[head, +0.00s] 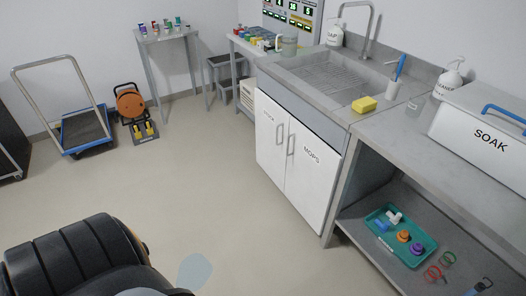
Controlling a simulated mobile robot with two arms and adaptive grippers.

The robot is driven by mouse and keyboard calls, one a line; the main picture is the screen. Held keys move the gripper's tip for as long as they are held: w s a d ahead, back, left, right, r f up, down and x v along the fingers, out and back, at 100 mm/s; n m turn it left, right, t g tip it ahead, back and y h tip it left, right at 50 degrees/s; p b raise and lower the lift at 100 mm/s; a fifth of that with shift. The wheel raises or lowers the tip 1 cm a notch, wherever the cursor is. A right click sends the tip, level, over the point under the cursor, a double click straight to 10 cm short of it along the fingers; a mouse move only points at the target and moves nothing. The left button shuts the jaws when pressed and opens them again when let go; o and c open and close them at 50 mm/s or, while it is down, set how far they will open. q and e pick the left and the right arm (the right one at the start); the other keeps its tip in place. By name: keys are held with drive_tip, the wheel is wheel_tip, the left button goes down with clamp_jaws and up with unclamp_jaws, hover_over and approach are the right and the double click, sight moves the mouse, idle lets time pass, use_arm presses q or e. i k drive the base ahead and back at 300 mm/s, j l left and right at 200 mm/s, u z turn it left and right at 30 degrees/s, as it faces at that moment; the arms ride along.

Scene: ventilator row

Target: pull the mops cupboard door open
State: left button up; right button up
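The mops cupboard door (311,185) is the right-hand white door under the sink, labelled MOPS. It looks closed, flush with the door beside it. Its upright bar handle (291,145) is near its upper left edge. The left-hand white door (268,135) also looks closed, with its own handle (279,137) beside the mops handle. Neither of my grippers shows in the head view.
Open floor (200,185) lies before the cupboard, with a pale blue-grey patch (195,272) on it. A lower shelf with a green tray (425,249) is right of the cupboard. A platform trolley (85,132) and orange reel (130,102) stand far left.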

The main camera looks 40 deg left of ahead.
sight(312, 169)
drive_tip(key=u, duration=0.9)
drive_tip(key=i+j+z, duration=0.1)
drive_tip(key=i, duration=0.75)
